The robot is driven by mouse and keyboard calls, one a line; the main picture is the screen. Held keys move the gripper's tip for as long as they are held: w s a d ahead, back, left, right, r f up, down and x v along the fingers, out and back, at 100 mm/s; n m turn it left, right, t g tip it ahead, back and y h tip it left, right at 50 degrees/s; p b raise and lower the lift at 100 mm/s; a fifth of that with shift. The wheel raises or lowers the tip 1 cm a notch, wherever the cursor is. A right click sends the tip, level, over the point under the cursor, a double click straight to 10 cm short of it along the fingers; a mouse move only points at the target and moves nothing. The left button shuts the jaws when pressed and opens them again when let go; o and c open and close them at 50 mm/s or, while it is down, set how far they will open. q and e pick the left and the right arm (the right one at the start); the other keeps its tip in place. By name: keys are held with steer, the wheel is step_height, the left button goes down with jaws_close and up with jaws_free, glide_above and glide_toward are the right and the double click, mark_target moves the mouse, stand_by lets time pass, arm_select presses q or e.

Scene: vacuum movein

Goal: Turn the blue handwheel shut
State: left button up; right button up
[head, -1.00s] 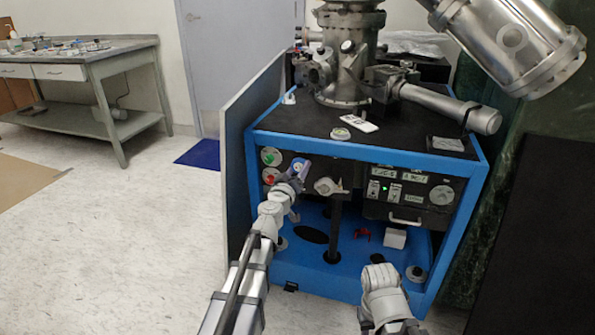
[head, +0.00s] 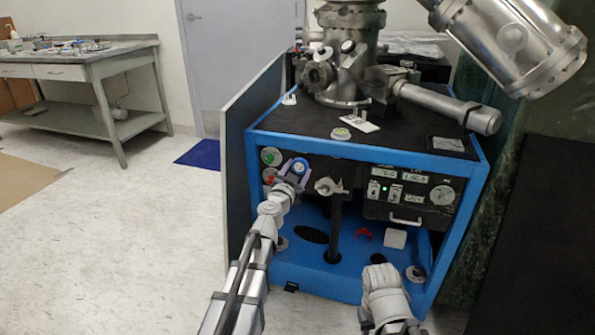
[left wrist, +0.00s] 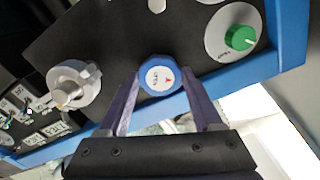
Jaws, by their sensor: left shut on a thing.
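The blue handwheel (head: 300,166) is on the upper left of the dark front panel of the blue-framed cart. In the left wrist view the handwheel (left wrist: 160,77) faces the camera, with a white centre disc carrying a red arrow mark and small lettering. My left gripper (head: 297,168) is shut on it. In the left wrist view its two purple fingers (left wrist: 160,84) lie on either side of the rim. My right arm shows at the lower right of the head view, but no fingers of its gripper can be seen.
A green knob (head: 268,157) and a red knob (head: 270,175) sit left of the handwheel. A grey valve fitting (head: 327,187) sticks out close on its right. The cart's lower shelf holds a red part (head: 363,232) and a white block (head: 396,238).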

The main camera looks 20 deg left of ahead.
arm_select(q)
steer(key=m, duration=0.5)
steer(key=shift+m, duration=2.6)
steer(key=o, duration=1.4)
steer(key=s, duration=0.8)
steer(key=shift+a, duration=0.2)
steer(key=shift+w, duration=0.1)
